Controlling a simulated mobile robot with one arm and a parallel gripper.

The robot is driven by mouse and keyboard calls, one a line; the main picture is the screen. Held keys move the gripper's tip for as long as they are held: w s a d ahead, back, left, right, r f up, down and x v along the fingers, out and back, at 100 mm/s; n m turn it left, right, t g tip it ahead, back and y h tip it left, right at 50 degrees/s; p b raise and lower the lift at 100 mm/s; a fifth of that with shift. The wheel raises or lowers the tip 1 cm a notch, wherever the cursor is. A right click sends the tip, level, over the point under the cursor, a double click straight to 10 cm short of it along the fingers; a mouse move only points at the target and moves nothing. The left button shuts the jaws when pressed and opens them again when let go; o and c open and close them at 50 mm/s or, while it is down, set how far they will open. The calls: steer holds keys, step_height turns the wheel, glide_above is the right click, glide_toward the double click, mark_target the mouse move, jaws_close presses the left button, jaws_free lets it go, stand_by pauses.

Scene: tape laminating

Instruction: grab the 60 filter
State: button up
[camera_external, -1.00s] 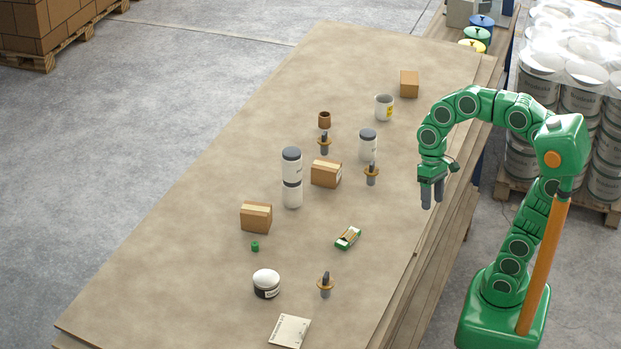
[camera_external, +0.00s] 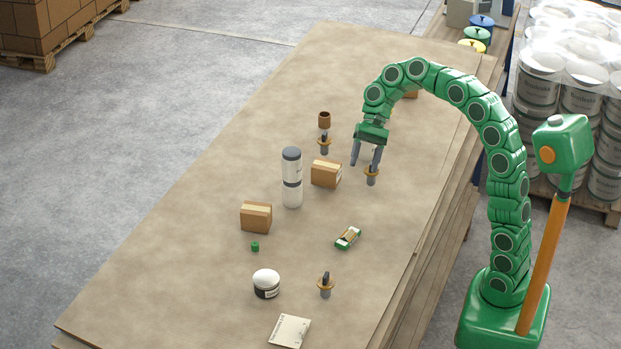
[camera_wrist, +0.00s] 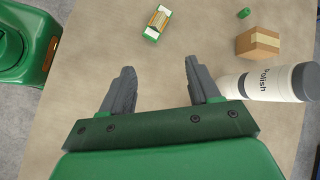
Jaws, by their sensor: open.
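I cannot read a "60" or a filter label on anything. A small open green-and-white box (camera_external: 348,238) with yellowish contents lies on the table; it also shows at the top of the wrist view (camera_wrist: 157,22). Three small upright pieces with orange flanges and dark tops stand on the table: one beside my gripper (camera_external: 371,175), one farther back (camera_external: 324,144), one near the front (camera_external: 326,285). My gripper (camera_external: 365,166) is open and empty, pointing down, close to the first piece in the external view. Its two fingers (camera_wrist: 160,68) are spread with only bare table visible between them.
A "Polish" bottle (camera_wrist: 270,82) is near the right finger.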

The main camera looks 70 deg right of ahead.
steer(key=w+d+f+m+t+y, duration=0.1)
steer(key=w+d+m+t+y, duration=0.3)
steer(key=w+d, duration=0.75)
steer(key=m+t, duration=0.2)
steer(key=m, duration=0.6)
glide_toward(328, 144)
steer(key=w+d+r, duration=0.1)
steer(key=w+r, duration=0.1)
steer(key=shift+n+h, duration=0.3)
steer(key=shift+f, duration=2.5)
steer(key=shift+x, duration=3.95)
steer(key=shift+r, duration=0.15)
jaws_close()
